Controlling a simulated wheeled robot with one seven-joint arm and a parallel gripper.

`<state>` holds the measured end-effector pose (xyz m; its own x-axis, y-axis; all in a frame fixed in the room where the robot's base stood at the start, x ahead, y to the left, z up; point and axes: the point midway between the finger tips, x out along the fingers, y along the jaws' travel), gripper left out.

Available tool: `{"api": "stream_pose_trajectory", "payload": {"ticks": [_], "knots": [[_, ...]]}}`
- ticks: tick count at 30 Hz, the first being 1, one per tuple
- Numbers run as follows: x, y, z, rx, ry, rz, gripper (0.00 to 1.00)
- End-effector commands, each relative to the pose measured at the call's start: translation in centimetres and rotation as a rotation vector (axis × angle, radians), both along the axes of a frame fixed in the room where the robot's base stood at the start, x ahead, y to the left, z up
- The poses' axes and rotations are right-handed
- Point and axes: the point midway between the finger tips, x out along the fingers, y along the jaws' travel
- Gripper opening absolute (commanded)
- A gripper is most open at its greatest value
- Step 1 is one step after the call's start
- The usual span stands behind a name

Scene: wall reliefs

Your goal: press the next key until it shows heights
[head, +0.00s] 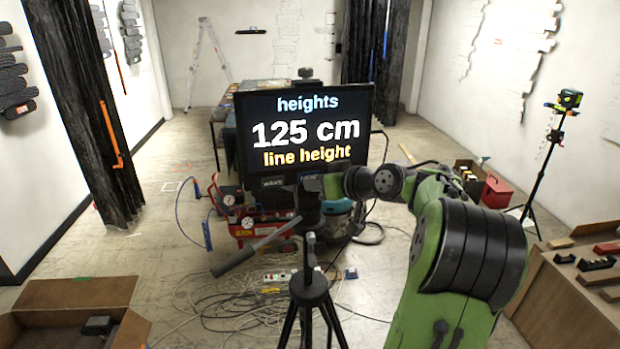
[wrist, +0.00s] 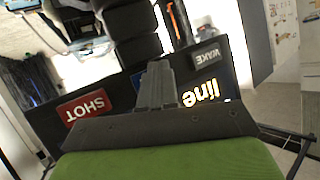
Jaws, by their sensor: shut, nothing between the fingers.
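The black screen (head: 305,130) stands upright on a tripod and reads "heights", "125 cm" and "line height". A grey WAKE key (head: 272,182) sits at its lower edge. In the wrist view, which is upside down, the WAKE key (wrist: 208,55), a red SHOT key (wrist: 86,107) and part of the yellow word "line" (wrist: 201,92) show. A blue key (wrist: 136,80) between them is mostly hidden behind my gripper (wrist: 158,68), so its label cannot be read. My gripper is shut and empty, its tips over the key row. I cannot tell whether they touch the blue key.
The tripod (head: 308,285) stands below the screen, with a handle sticking out left. A red compressor (head: 250,215) and loose cables lie behind it. A cardboard box (head: 75,300) is at lower left. A wooden bench (head: 575,290) is at right.

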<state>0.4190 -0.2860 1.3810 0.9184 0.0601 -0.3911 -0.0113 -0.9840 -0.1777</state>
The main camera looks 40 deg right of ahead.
Motion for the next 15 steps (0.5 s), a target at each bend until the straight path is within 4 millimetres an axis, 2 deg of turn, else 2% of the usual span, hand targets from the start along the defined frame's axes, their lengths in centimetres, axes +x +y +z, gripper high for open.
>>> {"api": "stream_pose_trajectory", "payload": {"ticks": [15], "knots": [[-0.23,0.13,-0.01,-0.002,-0.002,0.000,0.00]]}}
